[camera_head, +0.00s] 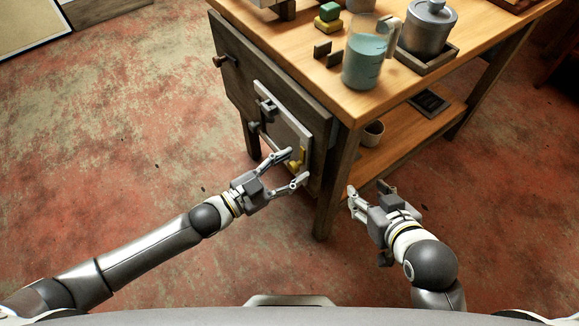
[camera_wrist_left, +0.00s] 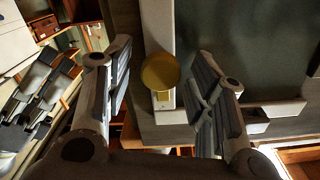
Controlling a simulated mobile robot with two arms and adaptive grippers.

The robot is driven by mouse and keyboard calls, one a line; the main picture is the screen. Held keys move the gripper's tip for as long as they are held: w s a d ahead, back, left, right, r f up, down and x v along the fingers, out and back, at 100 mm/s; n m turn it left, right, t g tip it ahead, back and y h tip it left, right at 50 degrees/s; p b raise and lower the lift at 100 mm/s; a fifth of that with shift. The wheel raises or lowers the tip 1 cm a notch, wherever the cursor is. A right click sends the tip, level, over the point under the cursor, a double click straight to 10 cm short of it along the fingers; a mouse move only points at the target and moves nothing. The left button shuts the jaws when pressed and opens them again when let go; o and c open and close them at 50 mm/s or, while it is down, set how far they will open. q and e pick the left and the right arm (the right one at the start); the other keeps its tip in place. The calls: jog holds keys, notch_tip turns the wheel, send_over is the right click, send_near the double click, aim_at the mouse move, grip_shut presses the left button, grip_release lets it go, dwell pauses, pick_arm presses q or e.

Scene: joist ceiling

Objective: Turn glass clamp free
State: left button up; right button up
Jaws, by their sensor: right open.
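The glass clamp shows as a yellow piece (camera_head: 297,160) at the lower right of a pale framed panel (camera_head: 289,118) on the side of the wooden workbench. In the left wrist view it is a round yellow knob (camera_wrist_left: 160,72) on a pale frame strip, beside dark glass (camera_wrist_left: 235,50). My left gripper (camera_head: 297,166) is open, one finger on each side of the knob. In the left wrist view (camera_wrist_left: 170,85) gaps show between the knob and both fingers. My right gripper (camera_head: 368,189) is open and empty near the bench's front leg.
The workbench top (camera_head: 300,60) carries a jug of blue-green liquid (camera_head: 365,58), a lidded grey pot (camera_head: 428,28) and green and yellow blocks (camera_head: 328,18). A small cup (camera_head: 372,133) stands on the lower shelf.

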pick_arm(q)
jog(key=v, duration=1.2)
jog(key=shift+d, duration=0.1)
dwell(0.4)
